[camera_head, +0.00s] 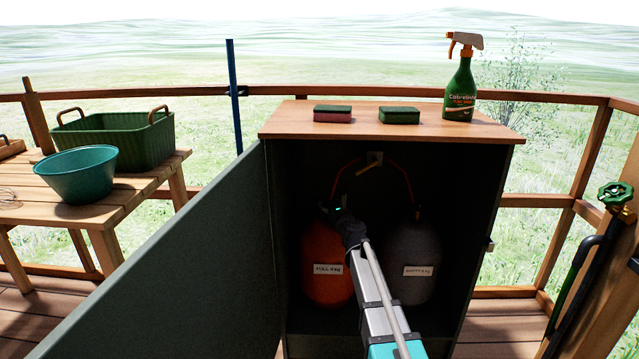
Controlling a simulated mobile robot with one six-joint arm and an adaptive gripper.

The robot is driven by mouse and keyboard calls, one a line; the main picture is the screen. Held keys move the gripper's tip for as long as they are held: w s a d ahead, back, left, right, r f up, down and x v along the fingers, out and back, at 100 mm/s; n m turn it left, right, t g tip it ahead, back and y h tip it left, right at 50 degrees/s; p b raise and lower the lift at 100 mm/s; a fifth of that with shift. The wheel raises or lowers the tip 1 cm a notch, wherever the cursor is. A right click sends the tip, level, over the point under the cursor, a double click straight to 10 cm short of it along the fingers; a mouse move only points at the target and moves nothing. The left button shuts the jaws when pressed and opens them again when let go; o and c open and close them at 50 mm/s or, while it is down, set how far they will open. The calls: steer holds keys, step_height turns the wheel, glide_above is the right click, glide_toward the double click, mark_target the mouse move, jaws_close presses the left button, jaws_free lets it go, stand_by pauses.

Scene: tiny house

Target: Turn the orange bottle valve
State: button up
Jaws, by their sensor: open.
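An orange gas bottle (318,262) stands upright inside the open dark cabinet, on the left, with a white label on its front. A grey gas bottle (418,262) with a similar label stands beside it on the right. My gripper (332,209) is at the top of the orange bottle, where its valve would be. The gripper is dark and small in this view, and it hides the valve. I cannot tell whether the fingers touch the valve. My arm reaches in from below, in front of the gap between the bottles.
The cabinet door (200,270) stands open to the left. Orange hoses (405,180) run from a wall fitting (375,158) above the bottles. Two sponges and a spray bottle (460,90) are on the cabinet top (290,121). A bench with tubs is at left.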

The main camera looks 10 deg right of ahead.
steer(key=v, duration=1.2)
steer(key=s+a+r+n+g+y+p, duration=0.1)
steer(key=s+a+r+n+g+p, duration=0.3)
steer(key=r+n+p, duration=0.5)
steer(key=s+a+r+n+g+y+p, duration=0.2)
steer(key=s+a+r+n+g+p, duration=0.3)
steer(key=p, duration=1.5)
steer(key=shift+s+r+n, duration=1.25)
steer(key=shift+r+n, duration=1.4)
steer(key=shift+n, duration=0.45)
